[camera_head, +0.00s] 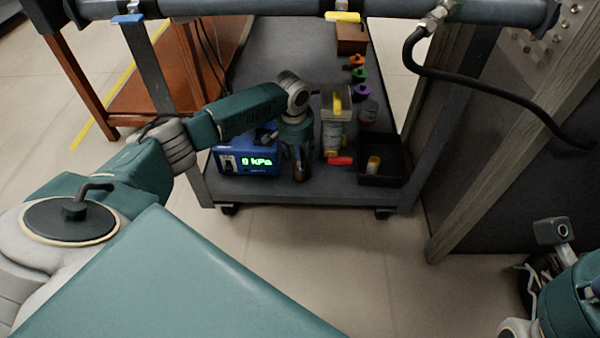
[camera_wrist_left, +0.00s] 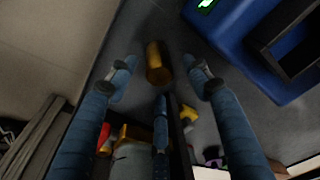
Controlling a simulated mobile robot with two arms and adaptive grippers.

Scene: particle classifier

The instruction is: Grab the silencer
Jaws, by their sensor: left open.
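In the left wrist view, a brass-coloured cylinder (camera_wrist_left: 158,62), which looks like the silencer, stands on the dark cart shelf. My left gripper (camera_wrist_left: 164,84) is open, with blue fingers on either side of the cylinder and a third finger below it in the picture. I see no finger clearly touching it. In the head view my left gripper (camera_head: 298,165) points down at the shelf beside the blue pressure box (camera_head: 248,160) and mostly hides the cylinder. My right arm (camera_head: 570,295) shows at the lower right; its fingers are not clear.
The cart shelf (camera_head: 310,193) also holds a clear container (camera_head: 334,130), a red piece (camera_head: 340,161), and a black tray (camera_head: 381,181) with a small yellowish cylinder (camera_head: 373,164). Orange, green and purple parts stand behind. A cart rail (camera_head: 250,10) crosses above.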

